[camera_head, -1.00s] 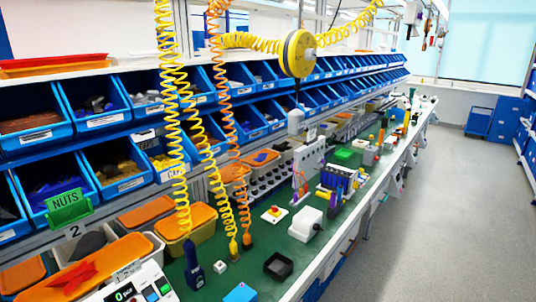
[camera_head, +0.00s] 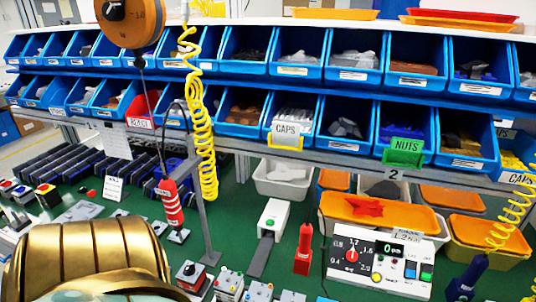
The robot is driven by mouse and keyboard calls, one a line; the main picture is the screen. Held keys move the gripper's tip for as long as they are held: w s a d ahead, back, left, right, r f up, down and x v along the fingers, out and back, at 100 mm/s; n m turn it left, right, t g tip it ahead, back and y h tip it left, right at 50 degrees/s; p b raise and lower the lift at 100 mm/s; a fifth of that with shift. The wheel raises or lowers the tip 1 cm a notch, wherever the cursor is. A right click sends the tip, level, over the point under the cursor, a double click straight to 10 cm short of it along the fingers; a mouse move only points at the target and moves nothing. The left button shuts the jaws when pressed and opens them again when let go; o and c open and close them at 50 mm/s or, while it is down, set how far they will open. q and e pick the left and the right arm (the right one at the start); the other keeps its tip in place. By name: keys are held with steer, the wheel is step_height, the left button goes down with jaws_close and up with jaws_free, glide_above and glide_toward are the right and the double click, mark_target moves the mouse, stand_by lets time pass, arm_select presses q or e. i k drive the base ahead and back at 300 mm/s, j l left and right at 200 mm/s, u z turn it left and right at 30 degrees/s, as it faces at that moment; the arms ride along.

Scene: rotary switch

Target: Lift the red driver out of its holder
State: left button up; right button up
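A red driver (camera_head: 304,249) stands upright on the green bench in the camera_head view, left of the torque controller. Its narrow top points up, and its wider red lower part looks like the holder; I cannot tell exactly where the driver ends and the holder begins. A second tool, red with white stripes (camera_head: 171,203), hangs from a cable under the round balancer. Neither of my grippers is in view. A gold rounded part of my own body covers the lower left corner and hides the bench there.
The torque controller (camera_head: 376,262) stands right of the red driver. A dark blue driver (camera_head: 466,278) stands farther right under a yellow coiled hose. A grey post (camera_head: 203,215) and small switch boxes (camera_head: 191,273) are to the left. Blue bins (camera_head: 297,70) line the back.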

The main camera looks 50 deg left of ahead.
mark_target(306, 230)
steer(key=u, duration=1.4)
